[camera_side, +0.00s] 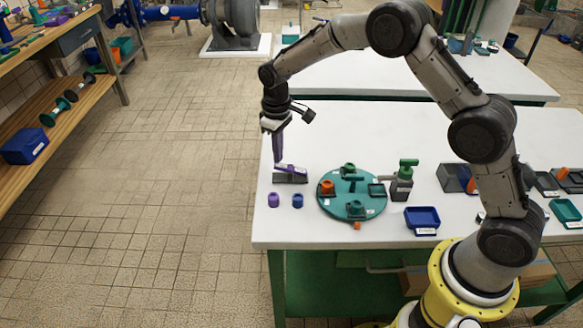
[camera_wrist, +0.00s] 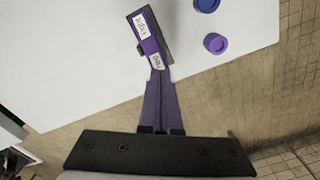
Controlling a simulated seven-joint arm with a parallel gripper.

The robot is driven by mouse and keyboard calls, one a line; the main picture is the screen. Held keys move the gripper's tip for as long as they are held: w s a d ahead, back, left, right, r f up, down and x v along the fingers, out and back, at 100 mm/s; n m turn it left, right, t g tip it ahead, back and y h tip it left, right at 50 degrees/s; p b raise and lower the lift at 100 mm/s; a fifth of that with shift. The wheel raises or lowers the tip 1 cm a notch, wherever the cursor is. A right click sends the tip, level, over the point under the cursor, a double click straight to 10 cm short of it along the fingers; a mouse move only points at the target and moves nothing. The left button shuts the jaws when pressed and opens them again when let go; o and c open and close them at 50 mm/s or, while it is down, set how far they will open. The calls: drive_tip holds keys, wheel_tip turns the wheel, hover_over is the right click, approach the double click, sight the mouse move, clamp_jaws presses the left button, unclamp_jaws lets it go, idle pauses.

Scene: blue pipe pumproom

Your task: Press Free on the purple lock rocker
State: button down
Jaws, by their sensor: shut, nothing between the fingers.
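The purple lock rocker (camera_side: 292,169) sits on a dark grey base near the left edge of the white table. In the wrist view the rocker (camera_wrist: 149,39) carries two white labels, one towards each end. The label nearer my fingers seems to read "Free"; the far one is hard to read. My gripper (camera_side: 277,162) points down with its long purple fingers shut and empty. The fingertips (camera_wrist: 158,74) are right at the rocker's near end, by the near label. I cannot tell whether they touch it or are just above.
A purple cap (camera_side: 273,200) and a blue cap (camera_side: 297,201) stand in front of the rocker. The table edge is close on the left.

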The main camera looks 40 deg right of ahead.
sight(279, 165)
drive_tip(key=shift+f, duration=1.65)
drive_tip(key=shift+s+f, duration=0.1)
drive_tip(key=shift+f, duration=0.05)
drive_tip(key=shift+r, duration=4.4)
